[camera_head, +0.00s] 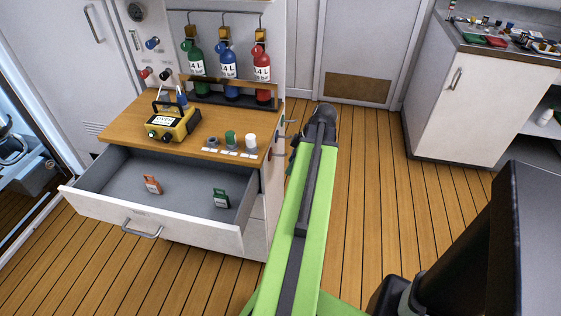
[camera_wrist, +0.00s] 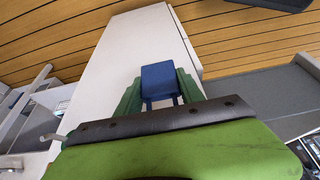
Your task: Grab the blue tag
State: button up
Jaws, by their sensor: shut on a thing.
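In the wrist view, my gripper (camera_wrist: 159,92) is shut on the blue tag (camera_wrist: 158,78), which sits between its two green fingers. The tag has a solid blue body with a thinner blue loop toward the gripper's base. In the head view my green arm reaches forward beside the cabinet's right side. Its end hides most of the gripper, and I cannot make out the blue tag there.
An open drawer (camera_head: 140,228) holds an orange tag (camera_head: 152,184) and a green tag (camera_head: 220,197). A yellow device (camera_head: 172,126) and small knobs stand on the wooden cabinet top (camera_head: 122,128). Green, blue and red bottles hang behind. The floor (camera_head: 365,200) to the right is clear.

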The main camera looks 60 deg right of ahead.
jog(key=w+p+v, duration=0.1)
jog(key=p+v, duration=0.6)
jog(key=w+a+r+p+v, duration=0.1)
jog(key=p+v, duration=0.5)
jog(key=p, duration=0.1)
jog(key=shift+w+r, duration=0.2)
jog(key=shift+r, duration=0.25)
